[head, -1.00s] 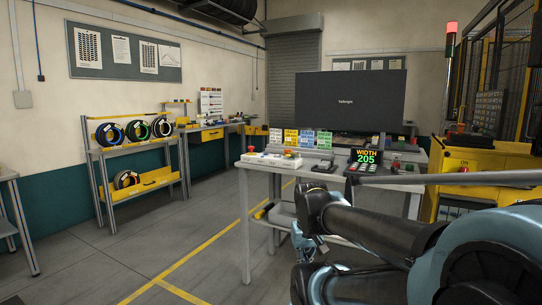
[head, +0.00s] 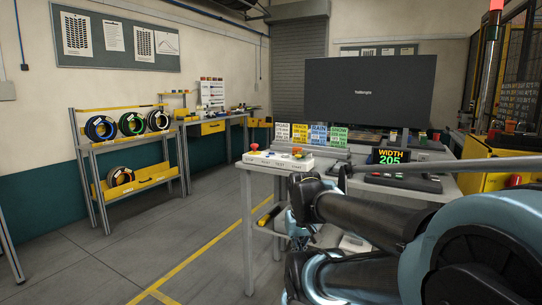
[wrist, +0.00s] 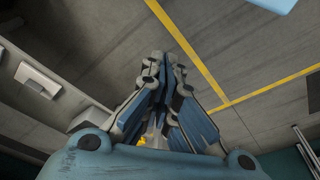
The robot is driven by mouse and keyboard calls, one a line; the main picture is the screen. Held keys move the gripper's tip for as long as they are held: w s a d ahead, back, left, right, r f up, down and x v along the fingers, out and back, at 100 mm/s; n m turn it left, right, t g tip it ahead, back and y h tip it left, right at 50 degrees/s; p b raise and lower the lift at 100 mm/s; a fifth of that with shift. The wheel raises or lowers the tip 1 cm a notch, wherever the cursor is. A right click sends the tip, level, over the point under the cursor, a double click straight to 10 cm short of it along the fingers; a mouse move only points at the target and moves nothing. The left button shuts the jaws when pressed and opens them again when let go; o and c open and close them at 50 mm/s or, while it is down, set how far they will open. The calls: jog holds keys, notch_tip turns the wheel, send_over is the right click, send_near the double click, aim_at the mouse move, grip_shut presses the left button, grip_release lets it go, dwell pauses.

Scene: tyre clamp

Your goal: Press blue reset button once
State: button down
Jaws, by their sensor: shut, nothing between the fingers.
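A white control box (head: 278,161) sits on the near left corner of the workbench (head: 246,172) in the head view. A red button (head: 255,147) and an orange-red one (head: 297,151) show on it. I cannot clearly make out a blue reset button; the small parts are too fine to tell. My gripper (wrist: 165,66) is shut and empty in the wrist view, above the floor. In the head view it hangs beside the bench front, below the bench top, mostly behind my arm.
A black display reading WIDTH 205 (head: 390,156) and a large dark monitor (head: 369,87) stand on the bench. Coloured label panels (head: 318,134) stand behind the box. A wheel rack (head: 125,142) is at left. Open floor with yellow lines (head: 200,253) lies between.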

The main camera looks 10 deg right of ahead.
notch_tip(320, 180, up, 31)
jog(key=m+t, duration=0.7)
jog(key=m, duration=0.2)
send_over(272, 153)
jog(key=w+d, duration=0.1)
jog(key=shift+r, duration=0.15)
jog(key=shift+f, duration=4.4)
